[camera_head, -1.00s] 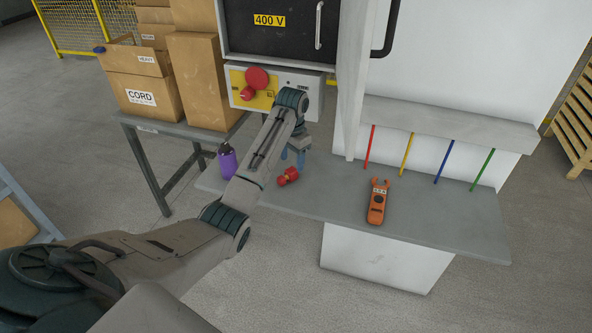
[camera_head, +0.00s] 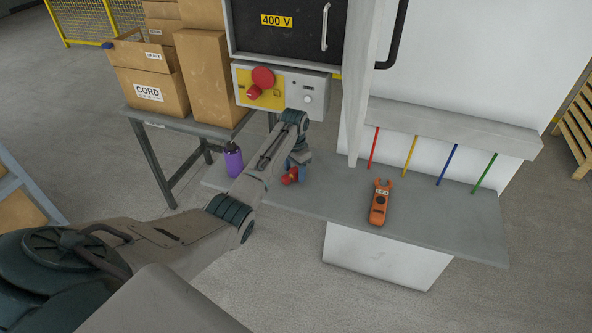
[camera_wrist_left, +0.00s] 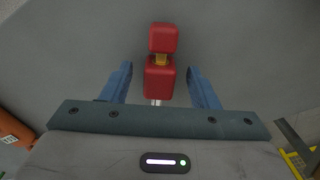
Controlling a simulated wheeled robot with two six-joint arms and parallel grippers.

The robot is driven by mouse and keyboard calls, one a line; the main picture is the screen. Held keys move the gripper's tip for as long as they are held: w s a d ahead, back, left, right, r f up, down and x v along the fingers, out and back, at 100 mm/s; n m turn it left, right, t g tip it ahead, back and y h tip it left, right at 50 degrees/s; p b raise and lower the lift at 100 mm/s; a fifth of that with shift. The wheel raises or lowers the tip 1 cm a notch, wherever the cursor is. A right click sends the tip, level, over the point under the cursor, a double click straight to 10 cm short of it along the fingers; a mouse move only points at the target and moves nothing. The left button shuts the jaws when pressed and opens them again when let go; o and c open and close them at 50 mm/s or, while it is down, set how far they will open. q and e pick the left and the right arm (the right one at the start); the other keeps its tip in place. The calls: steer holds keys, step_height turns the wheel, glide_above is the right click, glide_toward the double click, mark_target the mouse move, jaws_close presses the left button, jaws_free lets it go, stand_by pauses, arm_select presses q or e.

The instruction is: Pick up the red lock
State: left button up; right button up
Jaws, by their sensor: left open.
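The red lock (camera_head: 290,177) lies on the grey shelf (camera_head: 430,215). In the left wrist view the red lock (camera_wrist_left: 159,75) shows two red blocks joined by a brass-coloured part, with a short silver piece at its near end. My left gripper (camera_head: 297,178) is down at the lock and partly hides it in the head view. In the left wrist view its blue fingers (camera_wrist_left: 160,80) are open, one on each side of the lock's nearer block, with a gap on both sides. My right gripper is in neither view.
An orange meter (camera_head: 380,203) lies to the right on the shelf. A purple bottle (camera_head: 233,160) stands at left. Coloured rods (camera_head: 410,155) line the back. A control box with a red knob (camera_head: 263,78) is above. Cardboard boxes (camera_head: 150,90) stand at left.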

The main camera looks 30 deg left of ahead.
arm_select(q)
steer(key=shift+f, duration=0.4)
steer(key=c, duration=1)
steer(key=shift+r, duration=0.15)
